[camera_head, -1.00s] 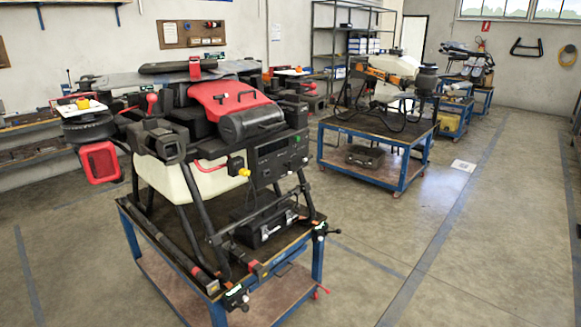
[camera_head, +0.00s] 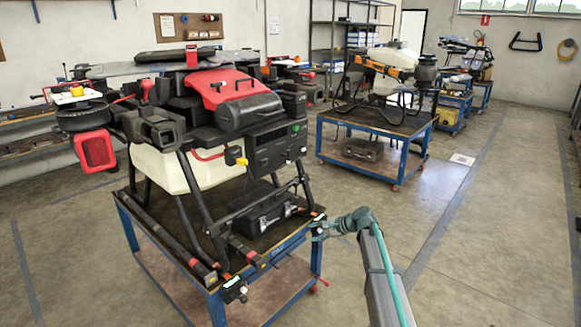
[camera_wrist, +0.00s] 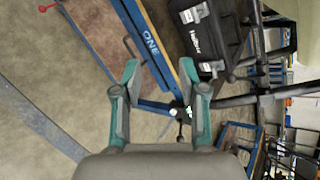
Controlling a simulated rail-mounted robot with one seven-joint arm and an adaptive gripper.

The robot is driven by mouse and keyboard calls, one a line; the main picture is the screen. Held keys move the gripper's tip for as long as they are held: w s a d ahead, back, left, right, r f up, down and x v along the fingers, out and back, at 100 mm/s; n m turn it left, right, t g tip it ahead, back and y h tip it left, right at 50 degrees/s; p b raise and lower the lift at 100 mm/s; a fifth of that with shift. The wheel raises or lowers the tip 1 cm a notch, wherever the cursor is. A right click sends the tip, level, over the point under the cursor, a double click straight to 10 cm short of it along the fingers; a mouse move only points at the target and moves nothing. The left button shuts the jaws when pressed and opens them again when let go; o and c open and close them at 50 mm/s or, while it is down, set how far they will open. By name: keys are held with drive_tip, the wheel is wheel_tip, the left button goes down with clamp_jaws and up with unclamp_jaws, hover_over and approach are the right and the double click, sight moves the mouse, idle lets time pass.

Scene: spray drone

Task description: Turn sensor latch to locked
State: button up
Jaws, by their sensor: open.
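The spray drone (camera_head: 215,130), black with a red cover and a white tank, stands on a blue-framed cart (camera_head: 318,262). Its front carries a black box (camera_head: 278,147) with a red lever and a yellow knob (camera_head: 241,161) beside it. I cannot make out which part is the sensor latch or its position. My gripper (camera_head: 318,229) is at the cart's right front corner, low and right of the drone. In the wrist view my gripper (camera_wrist: 160,72) has its teal-sided fingers apart, with nothing between them but the cart edge and floor beyond.
A black case (camera_head: 263,215) lies on the cart's top among the drone's legs; it also shows in the wrist view (camera_wrist: 208,35). A second cart (camera_head: 375,123) with another drone stands behind. The floor (camera_head: 480,250) to the right is clear.

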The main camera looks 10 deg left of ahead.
drive_tip(key=w+a+r+m+t+y, duration=0.1)
drive_tip(key=w+r+m, duration=0.1)
drive_tip(key=w+r, duration=0.4)
drive_tip(key=w+a+r+m+t+y, duration=0.15)
drive_tip(key=w+r, duration=0.25)
drive_tip(key=r, duration=0.5)
drive_tip(key=m+y, duration=0.3)
drive_tip(key=m, duration=0.3)
approach(288, 155)
drive_tip(key=w+a, duration=0.1)
drive_tip(key=a, duration=0.2)
drive_tip(key=w+a+m+p, duration=0.1)
drive_tip(key=w+a, duration=0.1)
drive_tip(key=a, duration=0.1)
drive_tip(key=w+a+m+p, duration=0.1)
drive_tip(key=a, duration=0.2)
drive_tip(key=shift+w+m+t+y, duration=0.25)
drive_tip(key=shift+w+t, duration=0.1)
drive_tip(key=shift+w, duration=0.05)
drive_tip(key=shift+f, duration=0.1)
clamp_jaws()
